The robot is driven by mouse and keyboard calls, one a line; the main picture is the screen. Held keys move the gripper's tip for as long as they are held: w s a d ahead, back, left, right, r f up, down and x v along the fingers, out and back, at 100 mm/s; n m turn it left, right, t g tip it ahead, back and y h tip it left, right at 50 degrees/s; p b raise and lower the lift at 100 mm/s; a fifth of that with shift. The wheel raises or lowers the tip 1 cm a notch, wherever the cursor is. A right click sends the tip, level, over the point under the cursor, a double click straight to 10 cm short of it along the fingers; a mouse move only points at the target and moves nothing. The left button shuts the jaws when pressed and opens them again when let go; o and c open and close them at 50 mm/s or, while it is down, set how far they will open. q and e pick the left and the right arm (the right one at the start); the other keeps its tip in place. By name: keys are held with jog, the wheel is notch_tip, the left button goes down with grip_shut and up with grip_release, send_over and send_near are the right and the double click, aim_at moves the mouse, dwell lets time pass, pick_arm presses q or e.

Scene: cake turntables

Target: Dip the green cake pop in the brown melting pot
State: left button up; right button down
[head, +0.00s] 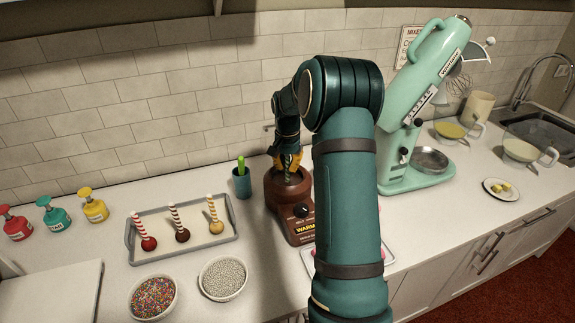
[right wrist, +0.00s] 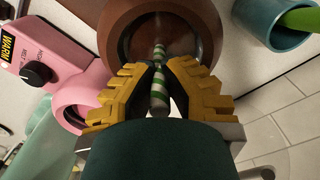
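The brown melting pot (head: 275,196) stands on the counter left of my right arm in the head view. In the right wrist view the pot's round rim (right wrist: 112,38) surrounds dark brown contents. My right gripper (right wrist: 158,72) is shut on the green-and-white striped stick of the green cake pop (right wrist: 159,92). In the head view the right gripper (head: 288,165) is over the pot's opening. The stick points down into the pot. The pop's ball does not show, and its exact depth cannot be told. My left gripper is not in view.
A pink melting pot (right wrist: 38,50) stands beside the brown one, mostly hidden behind my arm in the head view. A teal cup (head: 241,184) holds a green-handled tool. A tray (head: 187,250) with three cake pops and bowls of sprinkles (head: 153,298) and silver beads (head: 223,278) lie left.

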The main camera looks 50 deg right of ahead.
jog(key=shift+r, duration=0.2)
jog(key=shift+r+p, duration=2.55)
jog(key=shift+r, duration=0.45)
